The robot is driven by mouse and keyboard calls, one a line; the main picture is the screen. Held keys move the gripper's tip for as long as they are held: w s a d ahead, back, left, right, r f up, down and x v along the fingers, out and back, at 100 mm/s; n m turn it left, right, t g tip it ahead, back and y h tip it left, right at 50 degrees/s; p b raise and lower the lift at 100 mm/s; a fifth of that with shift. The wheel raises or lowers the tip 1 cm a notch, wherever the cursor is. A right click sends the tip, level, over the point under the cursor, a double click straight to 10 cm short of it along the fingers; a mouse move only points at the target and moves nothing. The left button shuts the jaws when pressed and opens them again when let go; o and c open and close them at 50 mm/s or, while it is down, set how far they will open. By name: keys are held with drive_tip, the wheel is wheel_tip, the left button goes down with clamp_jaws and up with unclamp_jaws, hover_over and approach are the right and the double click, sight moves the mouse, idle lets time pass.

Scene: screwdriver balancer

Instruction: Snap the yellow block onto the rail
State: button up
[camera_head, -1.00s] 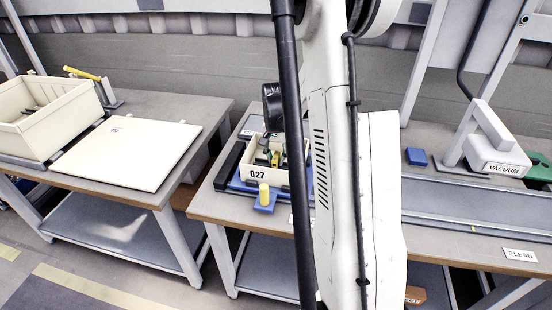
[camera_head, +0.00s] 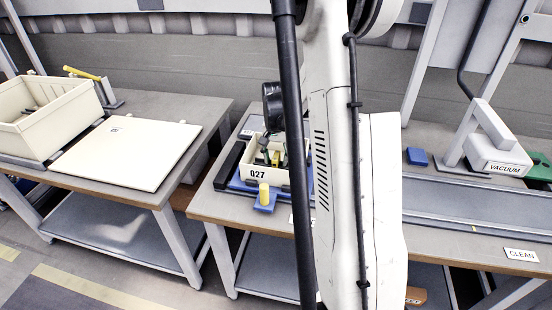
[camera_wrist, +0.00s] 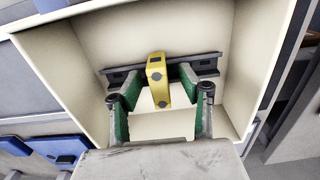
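In the wrist view, the yellow block (camera_wrist: 158,84) stands at the middle of a dark grey rail (camera_wrist: 205,66) inside a cream box (camera_wrist: 85,40). The block hides part of the rail; I cannot tell whether it is fully snapped on. My gripper (camera_wrist: 150,76) has green-padded fingers, one on each side of the block. The fingers look spread, with a small gap on the left; the right finger is very close to the block. In the head view, the box labelled Q27 (camera_head: 262,175) holds my gripper (camera_head: 268,157), partly hidden by my arm.
A blue holder with a yellow peg (camera_head: 264,195) is in front of the box. A larger cream bin (camera_head: 45,125) and flat board (camera_head: 130,150) are on the left table. A vacuum fixture (camera_head: 495,150) and long grey track (camera_head: 480,205) are on the right. Box walls surround my gripper closely.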

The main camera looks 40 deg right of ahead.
wheel_tip(320, 180, up, 12)
idle(0.7)
wheel_tip(320, 180, up, 7)
drive_tip(key=p, duration=0.3)
drive_tip(key=shift+f+p, duration=0.15)
drive_tip(key=shift+p, duration=0.2)
